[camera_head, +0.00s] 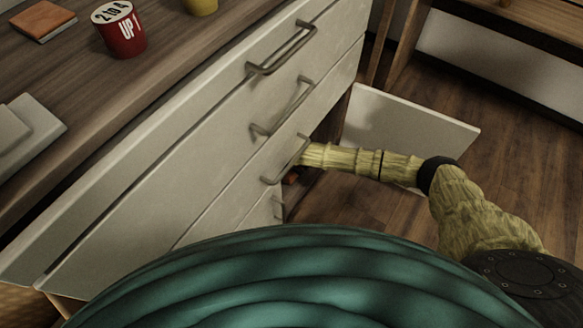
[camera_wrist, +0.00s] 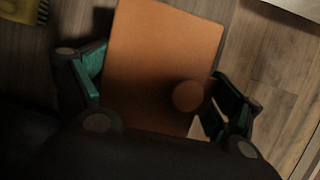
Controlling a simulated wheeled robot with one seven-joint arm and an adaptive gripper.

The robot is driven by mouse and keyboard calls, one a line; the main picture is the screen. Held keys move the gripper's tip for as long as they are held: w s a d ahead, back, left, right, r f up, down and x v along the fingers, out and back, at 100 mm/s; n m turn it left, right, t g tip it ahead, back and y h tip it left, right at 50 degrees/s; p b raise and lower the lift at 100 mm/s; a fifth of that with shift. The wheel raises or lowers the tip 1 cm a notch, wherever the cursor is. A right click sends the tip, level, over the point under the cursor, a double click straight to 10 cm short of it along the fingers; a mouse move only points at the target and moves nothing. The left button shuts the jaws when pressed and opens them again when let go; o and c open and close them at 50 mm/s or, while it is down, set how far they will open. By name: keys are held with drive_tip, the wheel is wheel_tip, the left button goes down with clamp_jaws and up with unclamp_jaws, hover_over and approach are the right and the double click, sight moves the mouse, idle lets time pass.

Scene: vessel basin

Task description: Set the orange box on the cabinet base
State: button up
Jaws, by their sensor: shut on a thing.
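The orange box (camera_wrist: 165,55) fills the middle of the wrist view. My gripper (camera_wrist: 160,95) is shut on it, with one teal-padded finger on each side. A round orange knob-like part shows on its near face. In the head view my arm reaches left to the lower part of the white cabinet (camera_head: 215,135), beside its open door (camera_head: 410,125). My gripper is mostly hidden there behind the cabinet front. A small orange-red patch shows by the arm's end, and I cannot tell if it is the box. The cabinet base is hidden from the head view.
The wooden countertop (camera_head: 150,70) holds a red cup (camera_head: 122,35), a yellow cup (camera_head: 201,5), a brown-orange flat item (camera_head: 43,20) and grey slabs (camera_head: 28,130). Drawer handles (camera_head: 283,50) stick out near my arm. A yellow item (camera_wrist: 22,10) shows in the wrist view's upper left corner.

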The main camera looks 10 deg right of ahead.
drive_tip(key=shift+f, duration=0.9)
drive_tip(key=shift+f, duration=0.1)
drive_tip(key=o, duration=0.8)
drive_tip(key=shift+c, duration=0.2)
drive_tip(key=shift+p+v, duration=1.2)
drive_tip(key=shift+v, duration=2.7)
drive_tip(key=shift+d, duration=0.1)
